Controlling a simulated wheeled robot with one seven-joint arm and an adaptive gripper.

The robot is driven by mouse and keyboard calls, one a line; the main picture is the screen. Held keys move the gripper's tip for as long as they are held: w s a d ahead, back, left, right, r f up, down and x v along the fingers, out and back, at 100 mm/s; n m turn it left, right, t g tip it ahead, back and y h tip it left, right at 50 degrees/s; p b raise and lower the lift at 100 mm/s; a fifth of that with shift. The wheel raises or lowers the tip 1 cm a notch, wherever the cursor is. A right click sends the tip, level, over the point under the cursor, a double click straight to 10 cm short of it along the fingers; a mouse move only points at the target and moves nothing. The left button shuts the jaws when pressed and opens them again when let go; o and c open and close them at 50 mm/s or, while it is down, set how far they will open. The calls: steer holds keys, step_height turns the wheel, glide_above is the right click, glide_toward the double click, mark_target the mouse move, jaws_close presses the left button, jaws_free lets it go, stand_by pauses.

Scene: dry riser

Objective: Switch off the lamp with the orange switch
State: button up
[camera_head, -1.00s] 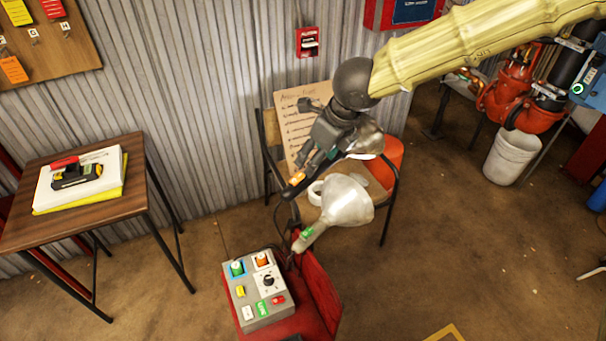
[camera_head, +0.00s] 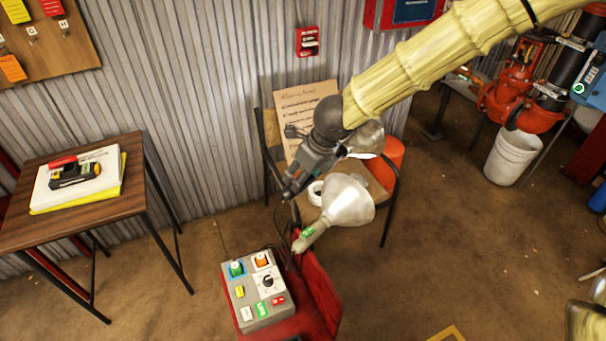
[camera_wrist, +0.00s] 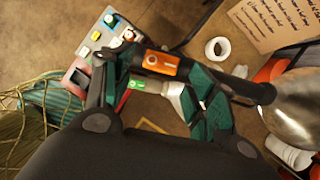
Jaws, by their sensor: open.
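The orange switch (camera_wrist: 160,62) sits on the black handle of a lamp whose metal shade (camera_wrist: 300,100) is at the right in the wrist view. In the head view that shade (camera_head: 367,137) is partly behind my wrist, and the switch is hidden by my gripper. My gripper (camera_head: 290,192) is open at the handle. In the wrist view its green-padded fingers (camera_wrist: 157,78) stand either side of the orange switch; I cannot tell whether they touch it. A second lamp (camera_head: 347,200) with a green switch (camera_head: 307,232) is just below my gripper.
A grey control box (camera_head: 262,290) with coloured buttons stands on a red support below. A wooden table (camera_head: 115,205) is at left.

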steer(key=shift+f, duration=0.1)
steer(key=shift+f, duration=0.1)
jaws_close()
jaws_free()
steer(key=shift+s+a, duration=0.1)
steer(key=shift+a, duration=0.1)
steer(key=v, duration=1.2)
steer(key=shift+d, duration=0.2)
